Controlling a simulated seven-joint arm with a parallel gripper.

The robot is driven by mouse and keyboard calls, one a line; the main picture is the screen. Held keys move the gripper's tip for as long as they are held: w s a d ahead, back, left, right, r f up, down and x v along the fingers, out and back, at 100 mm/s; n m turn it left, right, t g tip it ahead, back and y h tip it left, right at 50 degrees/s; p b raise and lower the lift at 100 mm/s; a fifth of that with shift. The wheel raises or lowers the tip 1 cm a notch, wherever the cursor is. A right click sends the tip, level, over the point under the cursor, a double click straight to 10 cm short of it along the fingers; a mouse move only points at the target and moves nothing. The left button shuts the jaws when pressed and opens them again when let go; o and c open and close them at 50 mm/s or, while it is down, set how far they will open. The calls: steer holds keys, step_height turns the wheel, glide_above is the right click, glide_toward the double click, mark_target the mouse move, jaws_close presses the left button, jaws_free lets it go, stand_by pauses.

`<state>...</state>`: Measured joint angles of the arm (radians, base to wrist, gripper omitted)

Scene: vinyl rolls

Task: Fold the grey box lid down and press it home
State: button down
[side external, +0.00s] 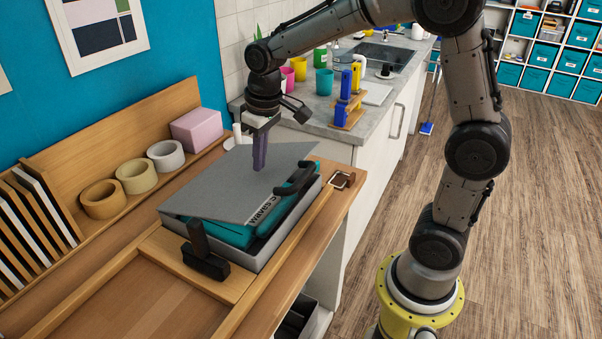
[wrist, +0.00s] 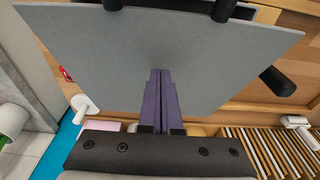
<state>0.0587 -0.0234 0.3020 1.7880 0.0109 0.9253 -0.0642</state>
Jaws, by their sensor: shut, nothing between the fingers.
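The grey box (side external: 272,244) sits on the wooden bench. Its flat grey lid (side external: 222,195) lies tilted over it, with the near side apart from the rim. A teal item (side external: 228,233) and part of a label with large dark letters show in the gap. My gripper (side external: 260,170) is shut and empty, its purple fingers pointing down at the lid's upper face. In the wrist view the fingers (wrist: 160,74) end over the middle of the lid (wrist: 95,60). I cannot tell whether the tips touch it.
A black clamp-like block (side external: 205,262) stands at the box's near left corner, and a black curved handle (side external: 294,178) is at its right. Tape rolls (side external: 137,176), a pink block (side external: 196,130) and upright panels (side external: 35,218) line the back. The wooden tray area front left (side external: 110,300) is clear.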

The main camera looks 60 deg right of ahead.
mark_target(262, 175)
steer(key=shift+f, duration=3.5)
steer(key=shift+r, duration=4.55)
steer(key=s+a+r+t, duration=0.2)
steer(key=s+r+t, duration=0.1)
steer(key=s+r, duration=0.6)
steer(key=s+f, duration=0.6)
steer(key=s, duration=0.6)
steer(key=shift+f+t, duration=0.15)
steer(key=shift+t, duration=0.25)
